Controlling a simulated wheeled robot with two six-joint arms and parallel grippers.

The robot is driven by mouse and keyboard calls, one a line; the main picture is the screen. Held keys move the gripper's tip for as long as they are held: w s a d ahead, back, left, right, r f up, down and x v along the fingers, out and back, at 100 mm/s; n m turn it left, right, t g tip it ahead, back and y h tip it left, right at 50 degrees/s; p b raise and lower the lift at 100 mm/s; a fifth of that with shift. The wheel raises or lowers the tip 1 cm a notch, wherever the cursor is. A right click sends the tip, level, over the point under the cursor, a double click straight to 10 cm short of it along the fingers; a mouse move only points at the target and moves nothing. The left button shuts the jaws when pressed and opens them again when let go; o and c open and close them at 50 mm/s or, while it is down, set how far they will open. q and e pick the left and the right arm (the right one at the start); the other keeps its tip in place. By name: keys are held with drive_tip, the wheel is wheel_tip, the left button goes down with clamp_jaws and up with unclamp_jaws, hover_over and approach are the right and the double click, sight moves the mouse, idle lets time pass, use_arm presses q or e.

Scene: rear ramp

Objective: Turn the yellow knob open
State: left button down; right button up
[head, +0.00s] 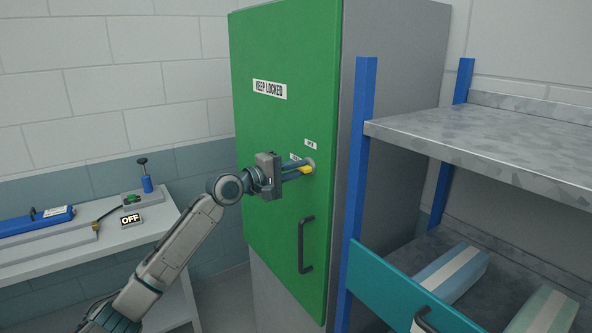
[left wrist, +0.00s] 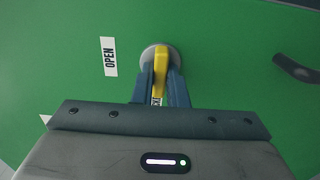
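The yellow knob (head: 306,170) sits on a round grey plate on the green cabinet door (head: 290,60). In the left wrist view the knob (left wrist: 160,70) lies between the two blue fingers of my left gripper (left wrist: 162,82), which are close along both its sides. In the head view my left gripper (head: 300,171) reaches the knob from the left. An OPEN label (left wrist: 109,57) is beside the knob; it also shows above the knob in the head view (head: 310,143). A second label is partly hidden by the fingers. My right gripper is not in view.
A black door handle (head: 305,245) is below the knob. A shelf rack with a blue post (head: 359,150) stands close on the right. A bench (head: 150,222) on the left holds an OFF sign (head: 131,220) and blue tools.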

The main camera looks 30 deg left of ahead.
use_arm(q)
drive_tip(key=m+b, duration=0.3)
drive_tip(key=shift+f+m, duration=0.15)
drive_tip(key=shift+m, duration=0.25)
drive_tip(key=m+b, duration=0.1)
drive_tip(key=m, duration=0.1)
drive_tip(key=shift+m+b, duration=0.3)
drive_tip(key=m+b, duration=0.2)
drive_tip(key=m, duration=0.1)
drive_tip(key=shift+m, duration=0.4)
drive_tip(key=m+b, duration=0.1)
drive_tip(key=m, duration=0.2)
drive_tip(key=shift+d, duration=0.1)
drive_tip(key=m+b, duration=0.1)
drive_tip(key=m, duration=0.1)
drive_tip(key=m+b, duration=0.1)
drive_tip(key=m, duration=0.1)
drive_tip(key=shift+s+r+m, duration=0.1)
drive_tip(key=shift+r+m, duration=0.1)
drive_tip(key=shift+m, duration=0.1)
drive_tip(key=c, duration=1.4)
unclamp_jaws()
drive_tip(key=shift+d, duration=0.1)
drive_tip(key=shift+c, duration=0.2)
